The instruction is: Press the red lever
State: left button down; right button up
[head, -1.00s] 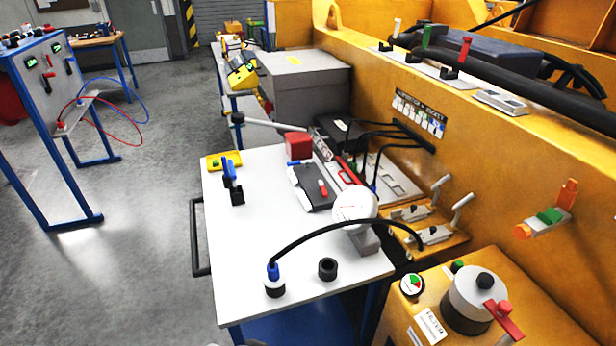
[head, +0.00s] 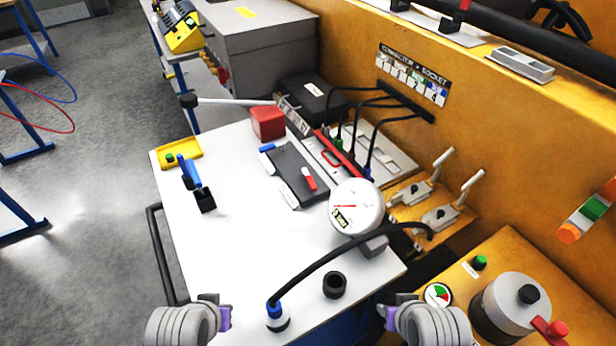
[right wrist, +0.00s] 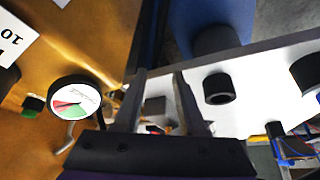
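Several red parts show in the head view. A red lever (head: 465,4) stands at the top edge on the orange machine's ledge, mostly cut off by the frame. A red handle (head: 548,327) sits on the grey cylinder (head: 510,308) at the lower right. I cannot tell which is the task's lever. My left gripper (head: 226,317) is at the bottom, in front of the white table; its opening is unclear. My right gripper (head: 389,317) is at the bottom, left of the cylinder, touching neither red part. The right wrist view shows its fingers (right wrist: 160,80) apart and empty.
The white table (head: 235,245) holds a white gauge (head: 356,206), a black ring (head: 335,285), a red block (head: 267,123) and a black hose (head: 340,255). Two white-handled levers (head: 443,157) stand behind. A red-green dial (head: 438,295) sits near my right gripper.

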pick_arm(q)
jog(key=shift+s, duration=0.15)
pick_arm(e)
jog(key=shift+s+d, duration=0.1)
jog(key=shift+s, duration=0.1)
